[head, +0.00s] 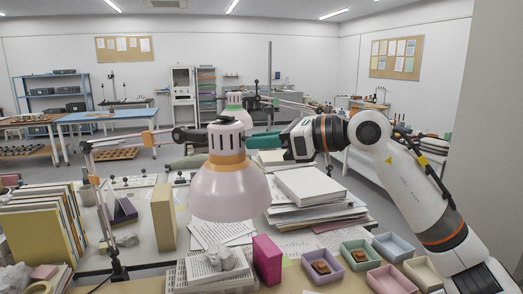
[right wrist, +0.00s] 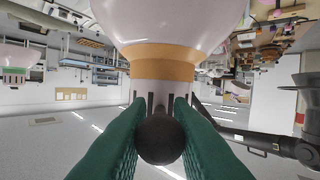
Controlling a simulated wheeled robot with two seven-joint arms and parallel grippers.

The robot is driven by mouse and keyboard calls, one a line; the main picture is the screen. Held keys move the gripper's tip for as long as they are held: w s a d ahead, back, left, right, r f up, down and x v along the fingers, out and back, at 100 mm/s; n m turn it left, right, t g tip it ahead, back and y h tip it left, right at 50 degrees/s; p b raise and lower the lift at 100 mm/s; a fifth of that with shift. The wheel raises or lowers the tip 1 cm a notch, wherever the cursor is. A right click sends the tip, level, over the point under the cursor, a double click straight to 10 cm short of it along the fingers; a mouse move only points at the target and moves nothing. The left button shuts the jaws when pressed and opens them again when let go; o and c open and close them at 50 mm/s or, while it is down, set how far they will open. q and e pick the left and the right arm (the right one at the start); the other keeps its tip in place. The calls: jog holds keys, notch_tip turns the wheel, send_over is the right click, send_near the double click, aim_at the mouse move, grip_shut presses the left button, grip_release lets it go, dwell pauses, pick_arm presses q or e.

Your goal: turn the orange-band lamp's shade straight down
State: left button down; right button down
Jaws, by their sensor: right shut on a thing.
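The orange-band lamp has a pale pink shade (head: 229,192) with an orange band (head: 226,158) around its neck. In the head view its mouth faces down, close to vertical; I cannot tell a slight tilt. The shade (right wrist: 180,20) and band (right wrist: 165,65) also show in the right wrist view. My right gripper (head: 257,141) reaches the lamp's head from the right. Its green fingers (right wrist: 167,112) are shut on a dark round knob (right wrist: 168,140) at the lamp's head, just beyond the band. My left gripper is not in view.
A second pink lamp with a green band (head: 234,107) stands behind. Stacked books and papers (head: 310,187) lie right of the shade. A magenta box (head: 267,260) and crumpled paper (head: 223,259) sit below it. Small trays with sherds (head: 322,268) are at the front right.

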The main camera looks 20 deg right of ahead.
jog(key=shift+f, duration=0.15)
dwell(0.3)
jog(key=c, duration=1.5)
grip_release()
jog(key=shift+d, duration=0.1)
jog(key=b+v, duration=0.3)
jog(key=v, duration=0.9)
jog(key=shift+f, duration=0.15)
